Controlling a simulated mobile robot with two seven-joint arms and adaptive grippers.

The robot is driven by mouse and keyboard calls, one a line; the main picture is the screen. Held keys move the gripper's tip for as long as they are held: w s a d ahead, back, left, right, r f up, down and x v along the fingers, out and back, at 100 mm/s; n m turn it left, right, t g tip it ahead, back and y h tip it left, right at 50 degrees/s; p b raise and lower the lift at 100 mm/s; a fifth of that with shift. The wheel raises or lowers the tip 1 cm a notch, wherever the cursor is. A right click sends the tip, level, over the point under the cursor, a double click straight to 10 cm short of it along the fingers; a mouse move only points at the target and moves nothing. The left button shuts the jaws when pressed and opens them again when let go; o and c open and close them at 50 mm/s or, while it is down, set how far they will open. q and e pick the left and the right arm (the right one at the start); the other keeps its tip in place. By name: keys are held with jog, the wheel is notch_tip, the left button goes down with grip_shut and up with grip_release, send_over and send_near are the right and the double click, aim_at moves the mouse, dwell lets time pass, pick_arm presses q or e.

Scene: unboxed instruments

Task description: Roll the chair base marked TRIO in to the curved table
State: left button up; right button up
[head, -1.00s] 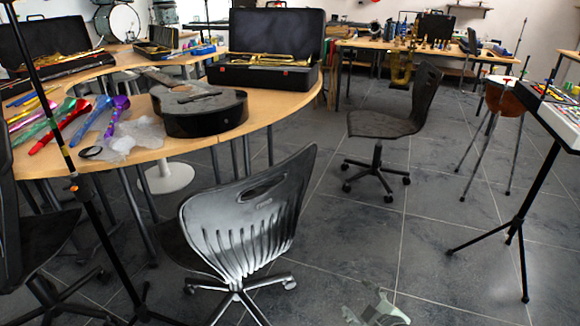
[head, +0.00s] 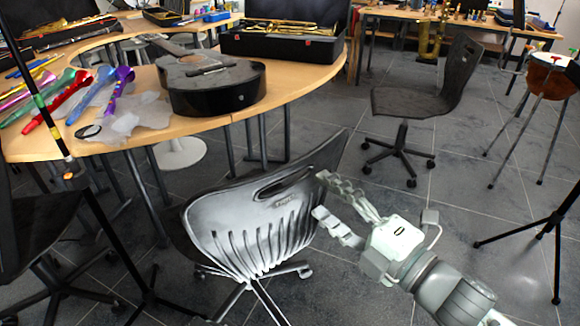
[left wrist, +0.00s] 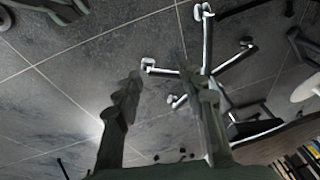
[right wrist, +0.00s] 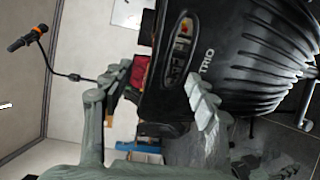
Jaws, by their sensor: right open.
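The TRIO chair (head: 240,222), dark and glossy with a slotted back and a handle hole, stands in front of the curved wooden table (head: 215,132). Its back shows close in the right wrist view with the letters TRIO (right wrist: 207,62). My right gripper (head: 323,193) is open at the right edge of the chair back; in the right wrist view its fingers (right wrist: 155,95) are apart near the handle hole, contact unclear. My left gripper (left wrist: 163,82) shows only in its wrist view, open and empty, with a wheeled star base (left wrist: 205,70) beyond it.
A black guitar (head: 215,85), plastic wrap and coloured tubes (head: 85,95) lie on the curved table. A second dark chair (head: 420,100) stands behind to the right. Thin stand legs (head: 100,220) rise at left; a tripod stand (head: 530,225) stands at right.

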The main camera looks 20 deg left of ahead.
aim_at(287, 169)
jog(key=x, duration=1.1)
jog(key=shift+w+a, duration=0.1)
jog(key=shift+w, duration=0.05)
pick_arm(q)
jog(key=shift+w+r, duration=0.2)
jog(key=shift+r, duration=0.45)
pick_arm(e)
jog(key=shift+w+a, duration=0.3)
jog(key=shift+a, duration=0.25)
grip_shut()
